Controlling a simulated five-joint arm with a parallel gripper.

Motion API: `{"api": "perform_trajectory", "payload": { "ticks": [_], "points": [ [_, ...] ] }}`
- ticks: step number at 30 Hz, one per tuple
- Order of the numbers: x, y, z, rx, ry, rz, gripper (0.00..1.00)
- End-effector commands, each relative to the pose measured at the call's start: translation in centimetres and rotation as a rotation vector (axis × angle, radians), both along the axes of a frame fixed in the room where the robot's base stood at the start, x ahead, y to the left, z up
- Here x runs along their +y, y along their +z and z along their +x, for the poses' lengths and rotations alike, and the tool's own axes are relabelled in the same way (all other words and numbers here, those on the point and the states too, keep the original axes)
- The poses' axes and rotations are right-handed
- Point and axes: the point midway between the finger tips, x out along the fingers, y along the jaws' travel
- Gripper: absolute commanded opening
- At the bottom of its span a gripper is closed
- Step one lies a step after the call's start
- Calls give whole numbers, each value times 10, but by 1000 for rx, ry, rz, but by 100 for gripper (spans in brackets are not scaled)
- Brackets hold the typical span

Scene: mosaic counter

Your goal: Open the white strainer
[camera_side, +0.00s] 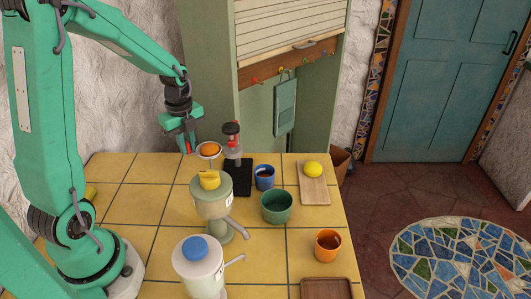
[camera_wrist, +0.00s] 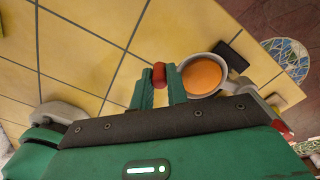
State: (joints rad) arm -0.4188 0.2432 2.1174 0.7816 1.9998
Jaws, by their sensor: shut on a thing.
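In the side view, a white vessel (camera_side: 200,270) with a blue cap and a side arm stands at the front of the tiled counter. A small pale round vessel (camera_side: 208,153) with an orange top stands near the back. It also shows in the wrist view (camera_wrist: 187,84), with its pale rim around the orange top. I cannot tell which of the two is the strainer. My gripper (camera_side: 187,144) is beside the orange-topped vessel, on its left. In the wrist view my gripper (camera_wrist: 160,90) is shut on a small red piece (camera_wrist: 159,75). Whether that piece is joined to the vessel is unclear.
A grey-green vessel (camera_side: 212,207) with a yellow top stands mid-counter. Behind it are a red-topped device (camera_side: 231,135) on a black base, a blue cup (camera_side: 264,178), a green bowl (camera_side: 277,208) and a lemon (camera_side: 312,168) on a board. An orange mug (camera_side: 328,246) stands right. The counter's left side is largely clear.

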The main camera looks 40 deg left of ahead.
Motion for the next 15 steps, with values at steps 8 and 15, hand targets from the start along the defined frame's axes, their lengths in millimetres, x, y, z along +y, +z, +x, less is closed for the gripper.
{"api": "perform_trajectory", "payload": {
  "ticks": [8, 15],
  "points": [
    [1, 1, 1, -3, 4, 1, 0],
    [1, 1, 1, -3, 3, 1, 24]
  ]
}}
